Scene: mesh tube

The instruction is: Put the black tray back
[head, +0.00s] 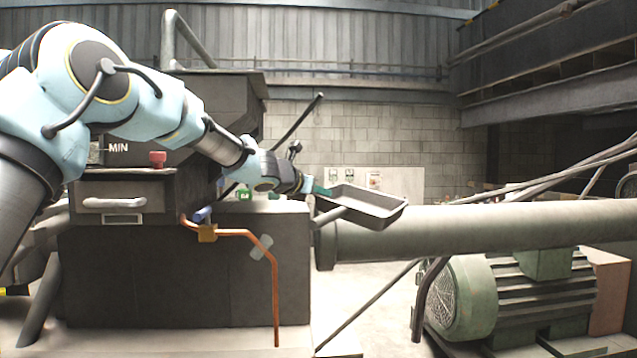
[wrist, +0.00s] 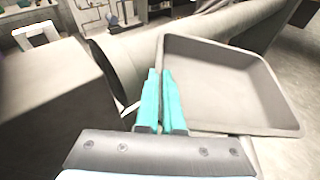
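The black tray (head: 370,204) is a shallow, empty rectangular pan, seen dark grey in the head view. It is held in the air right of the dark machine and near the big pipe, a little tilted. My gripper (head: 319,190) has its teal fingers at the tray's left end. In the wrist view the fingers (wrist: 160,76) are close together with the tray's near left rim between them, and the tray (wrist: 225,85) extends up and to the right. The exact contact is partly hidden by the fingers.
A dark machine (head: 180,265) with a handled drawer (head: 115,204) stands at left, a bent copper pipe (head: 272,270) on its front. A thick grey pipe (head: 480,228) runs right behind the tray. A green motor (head: 520,295) sits below it. Open floor shows between machine and motor.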

